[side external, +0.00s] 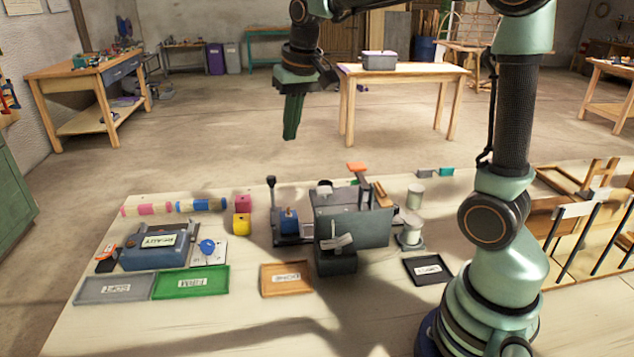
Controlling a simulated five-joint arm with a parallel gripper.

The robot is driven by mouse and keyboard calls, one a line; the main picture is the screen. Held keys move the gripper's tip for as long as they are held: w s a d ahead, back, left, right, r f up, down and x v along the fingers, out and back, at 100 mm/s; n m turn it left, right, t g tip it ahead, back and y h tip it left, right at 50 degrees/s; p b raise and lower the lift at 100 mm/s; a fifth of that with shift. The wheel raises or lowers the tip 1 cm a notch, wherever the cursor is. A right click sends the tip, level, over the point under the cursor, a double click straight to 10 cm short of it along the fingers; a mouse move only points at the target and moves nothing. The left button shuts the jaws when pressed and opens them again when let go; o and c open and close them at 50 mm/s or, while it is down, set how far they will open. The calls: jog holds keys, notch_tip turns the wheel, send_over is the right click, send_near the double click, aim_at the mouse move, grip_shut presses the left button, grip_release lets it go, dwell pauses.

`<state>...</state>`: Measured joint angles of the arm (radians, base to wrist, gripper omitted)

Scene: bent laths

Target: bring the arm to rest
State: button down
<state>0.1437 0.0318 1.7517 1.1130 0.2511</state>
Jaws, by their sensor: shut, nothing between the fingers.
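My gripper (291,118) hangs in the air above the far side of the worktable (90,325), pointing down. Its green fingers are together with nothing between them. My arm rises from its base at the right of the table, and its upper part runs out of the top of the picture. The gripper is well clear of the things on the table.
A grey machine (352,222) stands mid-table. A green tray (190,283), a grey tray (115,289), an orange tray (286,279) and a black tray (428,270) lie along the front. A blue device (155,252) sits left. A wooden rack (578,225) stands right.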

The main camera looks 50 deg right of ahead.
jog(key=s+a+f+n+t, duration=0.1)
jog(key=s+a+n, duration=0.1)
jog(key=s, duration=0.4)
jog(key=s+a+f+n+t, duration=0.1)
jog(key=s+a+n, duration=0.1)
jog(key=s+a, duration=0.2)
jog(key=s, duration=0.3)
jog(key=shift+s+f+n+t, duration=0.2)
jog(key=shift+s+n+t, duration=0.1)
jog(key=shift+t, duration=0.1)
